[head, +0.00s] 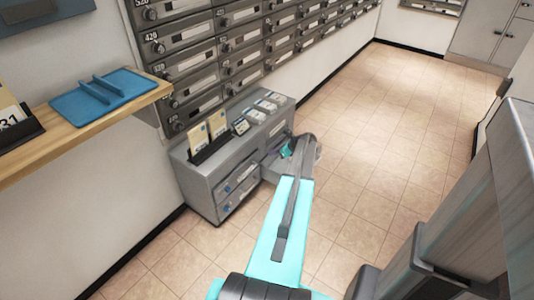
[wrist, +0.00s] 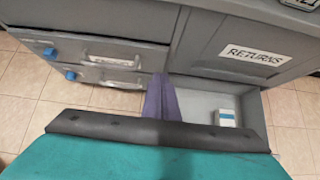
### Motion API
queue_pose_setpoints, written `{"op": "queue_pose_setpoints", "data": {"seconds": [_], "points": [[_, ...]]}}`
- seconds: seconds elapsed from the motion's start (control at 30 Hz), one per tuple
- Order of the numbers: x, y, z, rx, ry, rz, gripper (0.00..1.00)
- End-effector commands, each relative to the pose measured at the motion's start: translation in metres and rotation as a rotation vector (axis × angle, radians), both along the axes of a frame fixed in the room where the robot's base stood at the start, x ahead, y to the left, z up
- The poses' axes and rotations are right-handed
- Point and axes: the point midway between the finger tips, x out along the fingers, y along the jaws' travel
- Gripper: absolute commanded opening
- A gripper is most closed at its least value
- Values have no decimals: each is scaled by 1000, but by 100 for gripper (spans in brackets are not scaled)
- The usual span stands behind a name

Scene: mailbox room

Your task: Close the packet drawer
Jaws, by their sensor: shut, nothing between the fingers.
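The grey cabinet (head: 205,180) stands under the mailboxes. Its right-hand drawer (wrist: 205,100) is pulled out and holds a small white and blue packet (wrist: 226,112). In the head view the open drawer (head: 271,168) is partly hidden by my arm. My gripper (wrist: 162,92) is shut and empty, its purple fingers pointing towards the cabinet at the left side of the open drawer. I cannot tell whether they touch it. In the wrist view my gripper's own body hides the near part of the drawer.
Two shut drawers with blue knobs (wrist: 72,75) are left of the open one. A RETURNS label (wrist: 254,55) is on the cabinet face. Envelopes and cards (head: 197,135) stand on the cabinet top. A wooden shelf (head: 75,140) holds a blue tray (head: 85,105). The tiled floor (head: 380,150) is clear to the right.

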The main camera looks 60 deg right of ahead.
Motion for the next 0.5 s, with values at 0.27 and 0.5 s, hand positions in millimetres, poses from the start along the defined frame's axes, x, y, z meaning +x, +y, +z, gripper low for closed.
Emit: {"op": "queue_pose_setpoints", "data": {"seconds": [0.27,0.5], "points": [[-28,7,29,0,1,3,0],[-38,8,39,0,1,4,0]]}}
